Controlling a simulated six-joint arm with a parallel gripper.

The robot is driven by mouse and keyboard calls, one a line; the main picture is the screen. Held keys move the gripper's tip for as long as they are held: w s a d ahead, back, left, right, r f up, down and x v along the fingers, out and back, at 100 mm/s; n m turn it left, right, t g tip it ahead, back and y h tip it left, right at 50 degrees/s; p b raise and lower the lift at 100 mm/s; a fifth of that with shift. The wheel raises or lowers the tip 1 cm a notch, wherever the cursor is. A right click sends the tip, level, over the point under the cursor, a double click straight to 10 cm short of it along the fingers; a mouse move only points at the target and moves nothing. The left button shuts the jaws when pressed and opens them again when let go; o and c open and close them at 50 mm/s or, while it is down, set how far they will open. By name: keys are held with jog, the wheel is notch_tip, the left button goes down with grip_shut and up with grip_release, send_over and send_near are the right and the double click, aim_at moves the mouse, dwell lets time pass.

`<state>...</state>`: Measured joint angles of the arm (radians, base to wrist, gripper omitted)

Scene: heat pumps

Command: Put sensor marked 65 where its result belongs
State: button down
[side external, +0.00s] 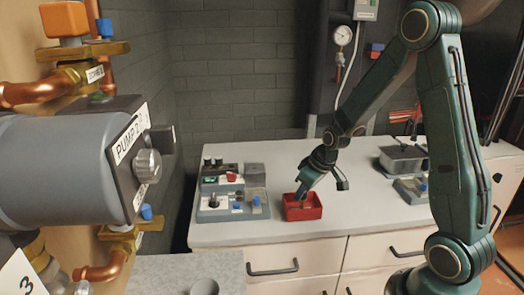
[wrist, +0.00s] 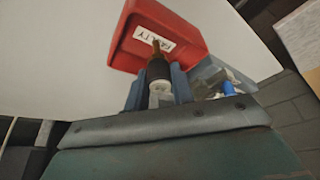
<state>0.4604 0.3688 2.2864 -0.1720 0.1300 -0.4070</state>
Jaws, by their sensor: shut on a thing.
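My gripper (side external: 302,192) is at the red bin (side external: 303,212) on the white counter, with its fingers pointing down over it. In the wrist view, its blue fingers (wrist: 158,88) are shut on a sensor (wrist: 158,68) with a white end, a black body and a brass tip. The tip overlaps the white label on the red bin (wrist: 190,28), which appears to read FAULTY. I cannot tell whether the tip is inside the bin or just in front of its wall. No number on the sensor can be read.
A grey test station (side external: 233,206) with knobs, a small red part and a blue knob stands left of the bin. A grey box (side external: 402,160) and another device with a blue knob stand at the right. A large pump (side external: 70,170) fills the left foreground. The counter's front strip is clear.

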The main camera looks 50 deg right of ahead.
jog(key=shift+f, duration=0.15)
jog(key=c, duration=1.2)
grip_release()
jog(key=shift+r, duration=0.2)
jog(key=shift+v, duration=6)
